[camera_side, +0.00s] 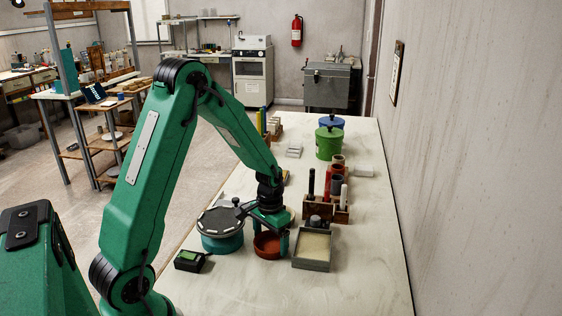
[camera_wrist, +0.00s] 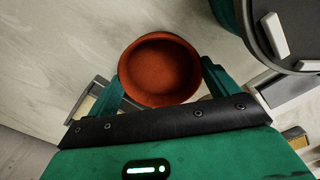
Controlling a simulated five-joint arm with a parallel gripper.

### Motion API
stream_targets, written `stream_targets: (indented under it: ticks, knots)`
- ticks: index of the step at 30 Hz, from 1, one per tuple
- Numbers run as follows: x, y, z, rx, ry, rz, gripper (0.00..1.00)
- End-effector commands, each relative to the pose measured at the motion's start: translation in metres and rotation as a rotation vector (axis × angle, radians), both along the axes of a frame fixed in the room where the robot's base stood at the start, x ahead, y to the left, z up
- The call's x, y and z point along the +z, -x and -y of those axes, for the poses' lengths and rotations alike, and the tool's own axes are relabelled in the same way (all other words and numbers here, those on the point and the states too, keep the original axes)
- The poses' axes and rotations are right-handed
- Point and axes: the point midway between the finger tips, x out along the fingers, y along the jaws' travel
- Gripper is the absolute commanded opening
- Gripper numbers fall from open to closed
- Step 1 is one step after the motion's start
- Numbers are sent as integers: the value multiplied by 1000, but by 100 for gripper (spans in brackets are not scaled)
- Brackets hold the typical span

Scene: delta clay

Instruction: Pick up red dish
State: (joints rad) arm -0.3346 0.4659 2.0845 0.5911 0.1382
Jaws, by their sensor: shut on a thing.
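The red dish (camera_side: 267,246) is a small round reddish-brown bowl on the pale worktop, in front of my arm in the side view. It shows from above in the wrist view (camera_wrist: 160,69), empty inside. My gripper (camera_side: 270,238) is shut on the red dish, with one green finger on each side of its wall. The fingers also show in the wrist view (camera_wrist: 158,88). In the side view part of the dish is hidden behind the right finger. I cannot tell any gap between dish and worktop.
A teal round container with a grey lid (camera_side: 221,226) stands close left of the dish. A grey tray with pale contents (camera_side: 313,248) is close right. A small black device (camera_side: 191,260) lies front left. Green (camera_side: 328,143) and blue (camera_side: 331,122) pots stand farther back. The front worktop is clear.

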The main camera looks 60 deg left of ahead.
Motion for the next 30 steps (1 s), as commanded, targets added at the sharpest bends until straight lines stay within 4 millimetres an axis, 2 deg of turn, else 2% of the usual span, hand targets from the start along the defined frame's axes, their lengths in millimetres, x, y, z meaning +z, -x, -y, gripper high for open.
stream_targets:
  ticks: [5,11,24,30]
  knots:
    - [13,-1,0,0,-2,4,60]
    - [40,-1,0,0,-2,6,60]
    - [84,15,77,-5,-1,4,60]
    - [99,21,101,-3,0,1,60]
